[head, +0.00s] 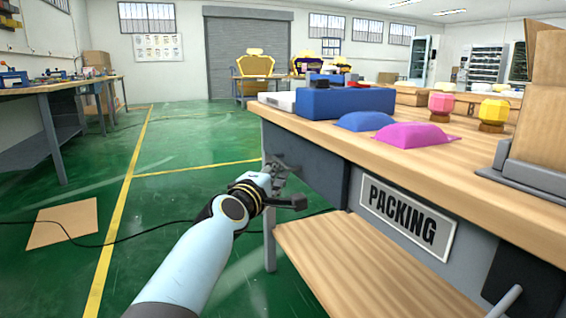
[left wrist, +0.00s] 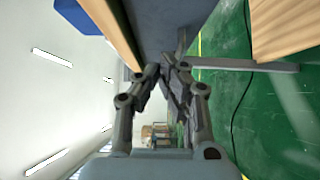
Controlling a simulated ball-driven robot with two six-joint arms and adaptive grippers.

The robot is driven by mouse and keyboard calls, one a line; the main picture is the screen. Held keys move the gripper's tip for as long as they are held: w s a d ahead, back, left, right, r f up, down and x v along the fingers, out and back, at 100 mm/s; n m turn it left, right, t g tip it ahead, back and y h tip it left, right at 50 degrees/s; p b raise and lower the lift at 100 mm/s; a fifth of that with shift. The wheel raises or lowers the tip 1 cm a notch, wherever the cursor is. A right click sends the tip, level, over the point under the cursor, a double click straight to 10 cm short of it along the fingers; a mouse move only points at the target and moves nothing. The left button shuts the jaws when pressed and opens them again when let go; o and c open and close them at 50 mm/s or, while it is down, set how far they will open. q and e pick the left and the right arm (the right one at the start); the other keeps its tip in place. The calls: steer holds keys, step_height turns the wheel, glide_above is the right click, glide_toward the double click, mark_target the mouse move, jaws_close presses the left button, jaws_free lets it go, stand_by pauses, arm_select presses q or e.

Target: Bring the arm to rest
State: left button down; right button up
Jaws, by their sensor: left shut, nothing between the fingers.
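My left arm reaches forward from the bottom left in the head view, low beside the packing table. Its gripper (head: 283,172) is beside the table's left end, below the tabletop (head: 335,131). In the left wrist view the fingers of the left gripper (left wrist: 168,66) meet at the tips, with nothing held between them. That view is turned sideways, with the table's grey side close beyond the fingertips. I cannot tell whether they touch it. My right gripper is not in view.
A blue box (head: 345,102), a blue pouch (head: 366,121), a magenta pouch (head: 415,135) and two faceted bottles stand on the tabletop. A wooden lower shelf (head: 340,265) juts out below the PACKING sign (head: 408,216). Green floor (head: 190,155) lies open left, crossed by a black cable.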

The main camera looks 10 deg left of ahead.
arm_select(q)
steer(key=s+a+f+m+g, duration=0.3)
steer(key=s+f+g, duration=0.1)
steer(key=s+f, duration=1)
steer(key=s+a+f+m+g, duration=0.3)
steer(key=s+f+g, duration=0.1)
steer(key=s+f, duration=1)
steer(key=s+a+f+m+g+y+p, duration=0.1)
steer(key=s+a+f+m+g+p, duration=0.2)
steer(key=s, duration=1.1)
steer(key=s+a+f+m+g+y+p, duration=0.2)
steer(key=s+p, duration=0.6)
steer(key=s, duration=0.6)
steer(key=s+a+f+m+g+y+p, duration=0.1)
steer(key=s+a+f+m+g+p, duration=0.3)
steer(key=s, duration=1.1)
steer(key=shift+a+f+m+p, duration=0.35)
steer(key=shift+a+m+p, duration=0.35)
steer(key=shift+a, duration=0.3)
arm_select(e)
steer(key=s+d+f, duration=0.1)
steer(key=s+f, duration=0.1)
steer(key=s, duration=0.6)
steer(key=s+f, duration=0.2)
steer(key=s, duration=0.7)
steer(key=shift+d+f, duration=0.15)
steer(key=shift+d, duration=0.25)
